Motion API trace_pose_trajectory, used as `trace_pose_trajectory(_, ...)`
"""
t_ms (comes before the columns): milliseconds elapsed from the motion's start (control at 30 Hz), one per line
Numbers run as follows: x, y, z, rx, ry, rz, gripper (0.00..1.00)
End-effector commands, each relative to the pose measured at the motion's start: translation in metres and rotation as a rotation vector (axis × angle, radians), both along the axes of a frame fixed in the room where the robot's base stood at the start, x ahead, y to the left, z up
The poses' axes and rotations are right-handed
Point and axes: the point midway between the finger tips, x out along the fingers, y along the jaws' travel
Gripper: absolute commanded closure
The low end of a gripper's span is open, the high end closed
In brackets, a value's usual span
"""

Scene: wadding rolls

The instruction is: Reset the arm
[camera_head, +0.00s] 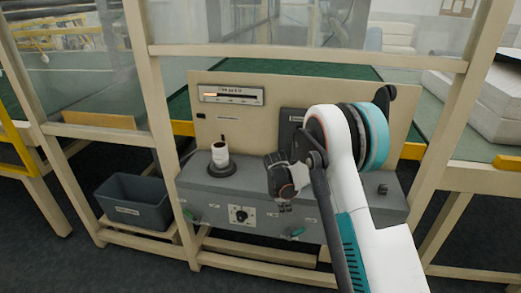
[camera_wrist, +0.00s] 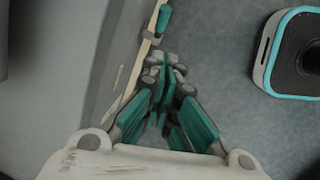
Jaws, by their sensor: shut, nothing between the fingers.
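My gripper (camera_head: 285,208) hangs below my folded white-and-teal arm in the head view, in front of the grey console (camera_head: 208,200). In the wrist view my gripper (camera_wrist: 168,72) has its teal fingers brought together, with nothing between them. A small white roll (camera_head: 219,153) stands upright on a round dark base on the console, left of my gripper and apart from it. My arm hides part of the console and of the panel behind it.
A beige panel with a gauge (camera_head: 231,95) rises behind the console. A knob (camera_head: 242,215) and a teal handle (camera_head: 295,233) are on the console front. A dark grey bin (camera_head: 135,203) stands left. Beige frame posts (camera_head: 158,110) flank the console.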

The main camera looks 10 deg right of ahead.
Motion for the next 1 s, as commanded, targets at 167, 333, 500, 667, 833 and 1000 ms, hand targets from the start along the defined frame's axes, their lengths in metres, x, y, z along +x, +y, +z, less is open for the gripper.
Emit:
trace_pose_trajectory(167, -0.005, -0.001, 0.026, 0.013, -0.027, -0.04, 1.0)
trace_pose_trajectory(333, -0.021, -0.003, 0.083, 0.047, -0.091, -0.144, 1.0)
trace_pose_trajectory(500, -0.046, -0.005, 0.139, 0.091, -0.161, -0.263, 1.0)
trace_pose_trajectory(667, -0.074, -0.007, 0.186, 0.136, -0.225, -0.376, 1.0)
trace_pose_trajectory(833, -0.11, -0.009, 0.229, 0.189, -0.287, -0.495, 1.0)
trace_pose_trajectory(1000, -0.15, -0.01, 0.263, 0.248, -0.348, -0.615, 1.0)
